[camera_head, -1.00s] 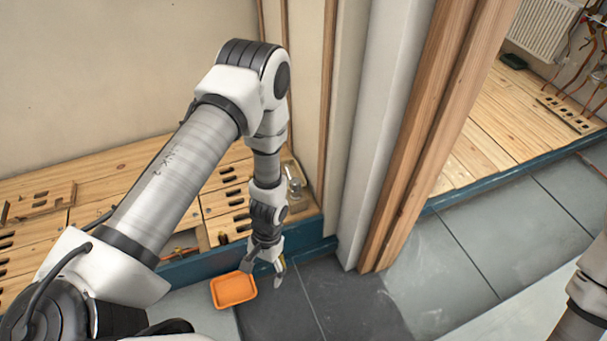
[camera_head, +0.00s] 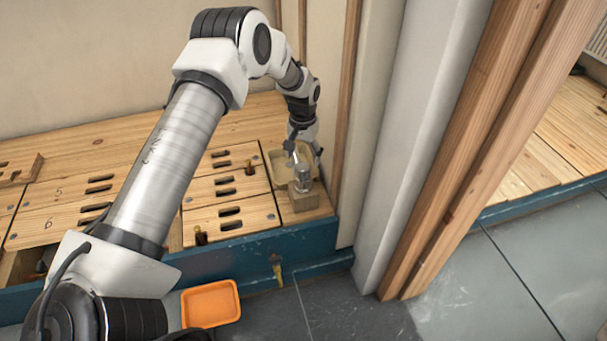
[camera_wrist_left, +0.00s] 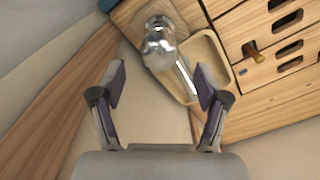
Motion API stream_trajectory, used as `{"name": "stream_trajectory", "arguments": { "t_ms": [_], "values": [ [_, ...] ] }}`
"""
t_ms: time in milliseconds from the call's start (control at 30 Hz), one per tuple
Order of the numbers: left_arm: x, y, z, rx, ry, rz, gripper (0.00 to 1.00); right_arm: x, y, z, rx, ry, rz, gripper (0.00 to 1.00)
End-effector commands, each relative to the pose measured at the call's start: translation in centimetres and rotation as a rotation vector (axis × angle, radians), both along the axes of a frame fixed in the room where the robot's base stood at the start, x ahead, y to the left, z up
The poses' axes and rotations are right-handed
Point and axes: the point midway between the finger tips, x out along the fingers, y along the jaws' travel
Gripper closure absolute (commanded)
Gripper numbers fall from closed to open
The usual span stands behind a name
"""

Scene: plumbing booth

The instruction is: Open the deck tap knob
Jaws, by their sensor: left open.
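The deck tap (camera_head: 303,178) is a shiny metal fitting on a small wooden block (camera_head: 304,199) at the right end of the wooden deck. In the left wrist view the tap (camera_wrist_left: 159,45) shows a rounded metal body with a thin metal part reaching toward my right-hand finger. My left gripper (camera_head: 304,150) is right behind and above the tap. In the left wrist view the left gripper (camera_wrist_left: 160,88) is open, with the tap ahead of and partly between its fingers. I cannot tell whether a finger touches the thin part. My right gripper is not in view.
A shallow wooden tray (camera_wrist_left: 206,66) sits beside the tap. An orange tray (camera_head: 211,304) lies in front of the blue deck edge (camera_head: 235,258). A white wall column (camera_head: 421,130) and wooden posts (camera_head: 470,150) stand close on the right. Grey floor tiles lie in front.

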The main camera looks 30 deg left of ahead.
Motion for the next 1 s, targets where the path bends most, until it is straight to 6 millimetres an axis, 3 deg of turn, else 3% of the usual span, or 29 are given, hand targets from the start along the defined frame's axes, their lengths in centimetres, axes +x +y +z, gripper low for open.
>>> {"name": "stream_trajectory", "arguments": {
  "t_ms": [33, 200, 500, 567, 667, 700, 867, 1000],
  "values": [
    [0.0, 0.0, -1.7, 0.000, 0.001, 0.000, 0.25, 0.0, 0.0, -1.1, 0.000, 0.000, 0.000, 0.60],
    [-0.1, 0.0, -4.7, 0.000, 0.001, 0.000, 0.25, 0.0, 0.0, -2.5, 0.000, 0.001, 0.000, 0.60],
    [0.0, 0.0, -5.2, 0.000, 0.000, -0.001, 0.25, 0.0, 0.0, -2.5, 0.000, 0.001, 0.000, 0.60],
    [0.0, 0.0, -5.2, 0.000, 0.000, -0.001, 0.43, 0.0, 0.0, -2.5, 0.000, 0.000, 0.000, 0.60],
    [0.0, 0.0, -5.2, 0.000, 0.000, -0.001, 0.79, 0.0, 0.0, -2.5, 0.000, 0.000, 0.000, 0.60],
    [0.0, 0.0, -5.3, 0.000, 0.000, -0.001, 0.85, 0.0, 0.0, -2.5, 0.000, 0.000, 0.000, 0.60],
    [-0.1, 0.0, -5.2, 0.000, 0.001, 0.004, 0.85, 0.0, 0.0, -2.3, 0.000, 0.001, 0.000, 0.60],
    [-0.1, 0.0, -4.5, 0.001, 0.002, 0.078, 0.85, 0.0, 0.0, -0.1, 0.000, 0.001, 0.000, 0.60]
  ]
}}
